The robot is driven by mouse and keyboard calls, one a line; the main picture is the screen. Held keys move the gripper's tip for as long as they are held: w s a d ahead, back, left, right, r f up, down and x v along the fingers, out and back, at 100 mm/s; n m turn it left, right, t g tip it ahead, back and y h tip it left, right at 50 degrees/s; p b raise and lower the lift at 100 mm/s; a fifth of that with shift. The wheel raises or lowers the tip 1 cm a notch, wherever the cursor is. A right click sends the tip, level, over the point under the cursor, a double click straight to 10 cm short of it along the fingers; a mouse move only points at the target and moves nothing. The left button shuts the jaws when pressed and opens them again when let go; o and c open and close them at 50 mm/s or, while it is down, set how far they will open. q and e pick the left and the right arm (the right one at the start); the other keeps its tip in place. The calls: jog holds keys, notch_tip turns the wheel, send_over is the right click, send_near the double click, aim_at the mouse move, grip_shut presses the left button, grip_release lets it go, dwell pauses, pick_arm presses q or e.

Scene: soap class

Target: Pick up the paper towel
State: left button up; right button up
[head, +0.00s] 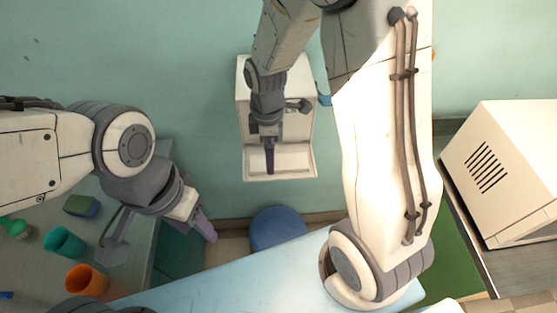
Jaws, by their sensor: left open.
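A white wall-mounted dispenser box (303,100) with an open tray (298,174) at its bottom is in the upper middle of the head view. I cannot make out a separate paper towel; a pale surface shows in the lower opening, partly behind my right gripper. My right gripper (270,160) points down in front of the dispenser's lower opening. Its fingers overlap in this view, so their gap is hidden. My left gripper (207,228) is open at the lower left, beside the counter edge and well away from the dispenser. I see nothing in it.
A grey counter (45,213) at left holds a teal cup (64,242), an orange cup (87,281), a sponge (81,206) and a green brush (15,228). A blue round bin (277,228) stands below the dispenser. A beige vented box (512,165) is at right.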

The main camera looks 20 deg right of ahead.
aim_at(279, 164)
jog(key=shift+f+p, duration=0.3)
jog(key=shift+f, duration=1.4)
jog(key=c, duration=1.3)
jog(key=shift+w+r, duration=0.1)
